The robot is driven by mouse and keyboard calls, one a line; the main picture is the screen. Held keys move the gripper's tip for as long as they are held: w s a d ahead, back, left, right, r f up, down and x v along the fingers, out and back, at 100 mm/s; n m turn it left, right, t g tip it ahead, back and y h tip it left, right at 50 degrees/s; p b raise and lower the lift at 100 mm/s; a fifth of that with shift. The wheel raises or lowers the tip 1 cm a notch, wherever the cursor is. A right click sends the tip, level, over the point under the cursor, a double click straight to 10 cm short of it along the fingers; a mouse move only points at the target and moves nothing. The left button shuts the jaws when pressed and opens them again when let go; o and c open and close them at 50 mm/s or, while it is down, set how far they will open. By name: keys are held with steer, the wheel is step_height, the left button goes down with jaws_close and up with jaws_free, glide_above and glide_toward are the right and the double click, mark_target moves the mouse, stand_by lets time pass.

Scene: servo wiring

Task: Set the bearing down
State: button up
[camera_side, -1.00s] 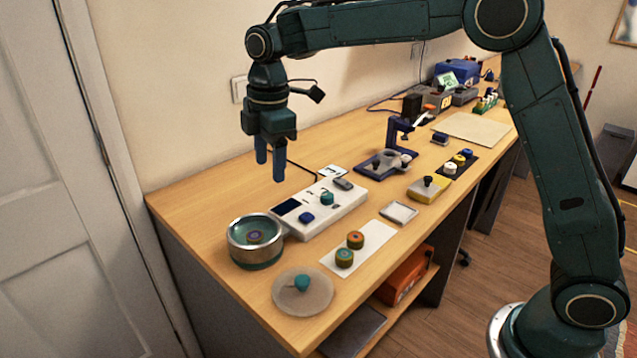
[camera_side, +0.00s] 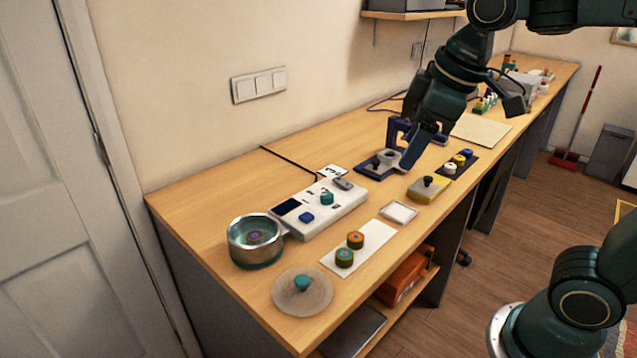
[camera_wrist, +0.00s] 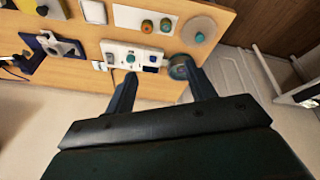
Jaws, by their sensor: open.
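The fixture also shows in the wrist view (camera_wrist: 38,62). A metal-rimmed round bowl (camera_side: 240,243) at the near left end holds a small purple-centred disc (camera_side: 256,237).
A white device (camera_side: 322,217) stands beside the bowl. A white strip (camera_side: 377,234) bears two orange-and-green cylinders. A round pale disc (camera_side: 288,299) with a teal knob, a small square tray (camera_side: 399,212) and a yellow block (camera_side: 421,194) line the front.

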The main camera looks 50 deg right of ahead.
steer(key=s+d+f+m+t, duration=0.1)
steer(key=s+f+m, duration=0.3)
steer(key=s, duration=0.6)
steer(key=shift+d+f+m, duration=0.2)
steer(key=shift+d+m, duration=0.2)
steer(key=shift+d, duration=0.1)
